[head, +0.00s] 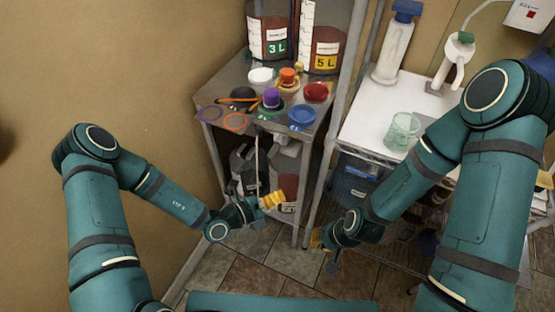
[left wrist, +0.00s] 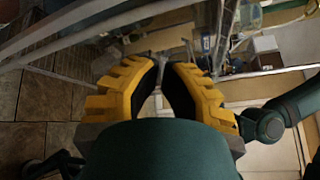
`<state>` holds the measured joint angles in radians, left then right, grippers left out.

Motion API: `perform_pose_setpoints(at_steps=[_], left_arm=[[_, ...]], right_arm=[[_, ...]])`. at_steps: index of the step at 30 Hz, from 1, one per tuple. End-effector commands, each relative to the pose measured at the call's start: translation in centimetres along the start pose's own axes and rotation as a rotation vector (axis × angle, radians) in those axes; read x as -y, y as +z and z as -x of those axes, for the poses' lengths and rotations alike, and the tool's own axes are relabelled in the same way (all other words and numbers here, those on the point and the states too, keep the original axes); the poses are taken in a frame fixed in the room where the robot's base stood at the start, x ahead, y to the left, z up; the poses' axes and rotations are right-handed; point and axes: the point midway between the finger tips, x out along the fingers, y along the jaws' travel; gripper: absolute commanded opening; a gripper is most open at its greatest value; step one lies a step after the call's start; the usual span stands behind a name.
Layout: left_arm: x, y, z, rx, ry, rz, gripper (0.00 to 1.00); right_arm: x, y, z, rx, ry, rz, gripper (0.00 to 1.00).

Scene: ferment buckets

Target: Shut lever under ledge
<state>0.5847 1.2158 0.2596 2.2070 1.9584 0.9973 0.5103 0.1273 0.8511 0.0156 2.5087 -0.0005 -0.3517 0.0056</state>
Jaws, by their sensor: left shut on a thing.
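My left gripper (head: 274,200) is low in front of the small metal table, below its top ledge (head: 318,128). In the left wrist view its yellow fingers (left wrist: 166,62) are drawn close together, their tips around a small grey piece that looks like the lever. The fingers hide most of that piece, and its angle cannot be told. In the head view the lever cannot be made out apart from the gripper. My right gripper (head: 328,243) hangs low to the right of the table, apart from it; its fingers are too small and dark to judge.
The tabletop holds a 3 L vessel (head: 268,38), a 5 L vessel (head: 324,50), colored caps and rings. Dark containers (head: 244,170) stand underneath. A white bench (head: 365,125) with a glass beaker (head: 401,131) is at right. Table legs flank the left gripper; tiled floor (head: 240,268) is open in front.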

Motion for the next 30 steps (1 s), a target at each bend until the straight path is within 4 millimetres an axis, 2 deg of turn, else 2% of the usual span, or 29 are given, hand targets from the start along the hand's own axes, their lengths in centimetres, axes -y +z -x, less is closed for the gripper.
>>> perform_pose_setpoints(at_steps=[3,7,20,26,30], left_arm=[[-1.4,2.5,0.2,0.138,0.047,0.103,0.0],[-2.4,4.0,0.6,0.225,0.076,0.159,0.0],[-2.8,4.5,0.6,0.249,0.085,0.176,0.0],[-3.0,4.8,-1.0,0.248,0.083,0.174,0.0],[-3.3,5.3,-3.5,0.247,0.082,0.173,0.0]], right_arm=[[0.1,0.0,0.3,0.001,0.0,0.0,0.0],[0.2,0.0,0.4,0.002,0.0,-0.001,0.0],[0.1,0.0,0.4,0.002,0.0,0.0,0.0],[0.0,0.1,0.1,0.004,0.0,0.0,0.0],[-0.1,0.3,-0.3,0.007,-0.001,0.001,0.0]])
